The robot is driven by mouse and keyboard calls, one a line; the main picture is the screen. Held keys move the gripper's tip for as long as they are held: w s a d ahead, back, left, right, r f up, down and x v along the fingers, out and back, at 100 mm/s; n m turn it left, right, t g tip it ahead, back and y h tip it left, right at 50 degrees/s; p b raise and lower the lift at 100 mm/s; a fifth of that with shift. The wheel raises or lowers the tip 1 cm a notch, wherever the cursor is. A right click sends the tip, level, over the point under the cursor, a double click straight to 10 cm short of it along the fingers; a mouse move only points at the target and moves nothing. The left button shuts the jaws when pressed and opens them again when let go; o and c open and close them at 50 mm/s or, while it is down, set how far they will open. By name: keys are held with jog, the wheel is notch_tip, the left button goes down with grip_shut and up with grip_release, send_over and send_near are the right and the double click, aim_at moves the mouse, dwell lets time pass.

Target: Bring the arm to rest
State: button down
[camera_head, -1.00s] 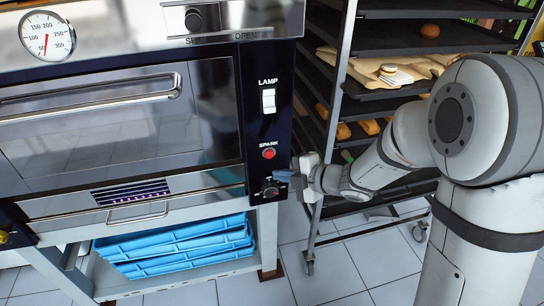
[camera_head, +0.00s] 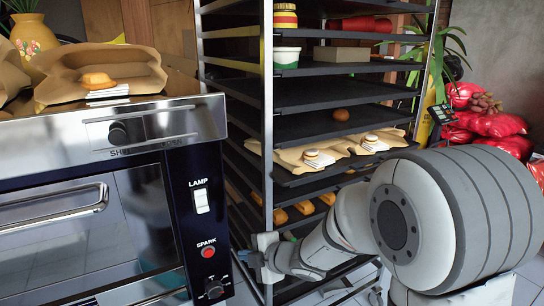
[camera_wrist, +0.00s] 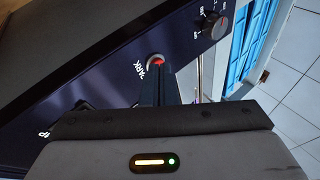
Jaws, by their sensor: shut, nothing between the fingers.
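My gripper (camera_head: 246,257) is at the lower middle of the head view, just right of the oven's control panel (camera_head: 187,222). In the wrist view its dark fingers (camera_wrist: 157,88) are together and empty. They point toward the red SPARK button (camera_wrist: 155,60), which shows just beyond their tips. I cannot tell the exact gap to the panel. My arm stretches in from the right, bent low in front of the rack.
The oven (camera_head: 75,130) fills the left, with a LAMP switch (camera_head: 202,201) and a lower knob (camera_head: 215,290). A tall tray rack (camera_head: 268,120) holding breads stands close behind my gripper. Blue trays (camera_wrist: 240,45) and tiled floor (camera_wrist: 298,95) show in the wrist view.

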jog(key=s+d+r+m+t+h+p, duration=0.1)
jog(key=d+r+m+h+p, duration=0.1)
jog(key=d+r+m+h, duration=0.3)
jog(key=s+d+r+m+h+p, duration=0.15)
jog(key=d+m, duration=0.25)
jog(key=d, duration=0.4)
jog(key=d+r+m+t+h+p, duration=0.1)
jog(key=d+r+m+h, duration=0.25)
jog(key=d, duration=0.25)
jog(key=s+d+r+m+g+p, duration=0.1)
jog(key=s+m+g, duration=0.1)
jog(key=s+m, duration=0.2)
jog(key=s+d+r+m+g+p, duration=0.2)
jog(key=s+m, duration=0.2)
jog(key=s, duration=0.5)
jog(key=s+d+r+m+g+p, duration=0.1)
jog(key=s+d+m+g, duration=0.1)
jog(key=s+m, duration=0.2)
jog(key=s, duration=0.2)
jog(key=shift+s+r+g+p, duration=0.3)
jog(key=shift+g+p, duration=0.1)
